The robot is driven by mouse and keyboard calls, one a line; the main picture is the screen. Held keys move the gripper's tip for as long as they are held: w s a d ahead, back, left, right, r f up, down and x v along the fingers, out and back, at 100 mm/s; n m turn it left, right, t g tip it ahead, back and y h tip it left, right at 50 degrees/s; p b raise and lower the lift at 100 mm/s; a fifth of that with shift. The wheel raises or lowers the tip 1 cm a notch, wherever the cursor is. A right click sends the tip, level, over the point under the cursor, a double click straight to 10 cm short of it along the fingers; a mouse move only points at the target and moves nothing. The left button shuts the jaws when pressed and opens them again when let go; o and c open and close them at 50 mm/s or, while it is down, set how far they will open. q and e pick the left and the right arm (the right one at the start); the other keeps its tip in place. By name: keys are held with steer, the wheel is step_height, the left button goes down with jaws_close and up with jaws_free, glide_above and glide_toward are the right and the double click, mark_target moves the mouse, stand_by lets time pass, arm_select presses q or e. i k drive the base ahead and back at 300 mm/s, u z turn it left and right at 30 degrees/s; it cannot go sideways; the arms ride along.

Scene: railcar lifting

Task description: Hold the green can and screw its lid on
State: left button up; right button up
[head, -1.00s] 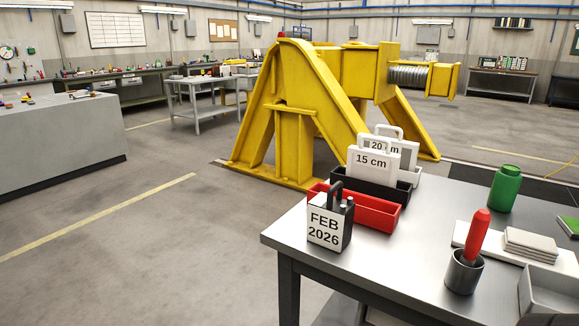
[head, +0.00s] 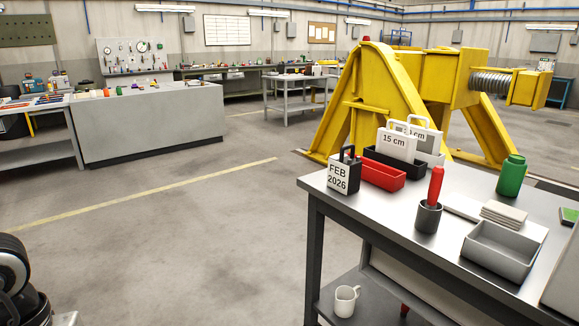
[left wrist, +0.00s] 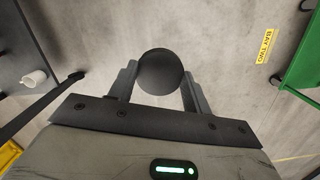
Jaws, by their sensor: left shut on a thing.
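The green can (head: 511,176) stands upright on the metal table at the right of the head view. Its narrower neck at the top is green, and I see no separate lid on it. In the left wrist view my left gripper (left wrist: 160,72) is shut on a dark round lid (left wrist: 161,74), held between its two fingers. The lid is clear of the floor and away from the can. My right gripper is in neither view.
On the metal table (head: 400,212) stand a grey cup (head: 428,218) with a red-handled tool, a grey tray (head: 500,250), a red bin (head: 383,175) and a date block (head: 341,172). A white mug (head: 346,300) sits on the lower shelf. Open floor lies left of the table.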

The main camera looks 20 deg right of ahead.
mark_target(514, 168)
steer(key=z, duration=1.1)
steer(key=i, duration=0.4)
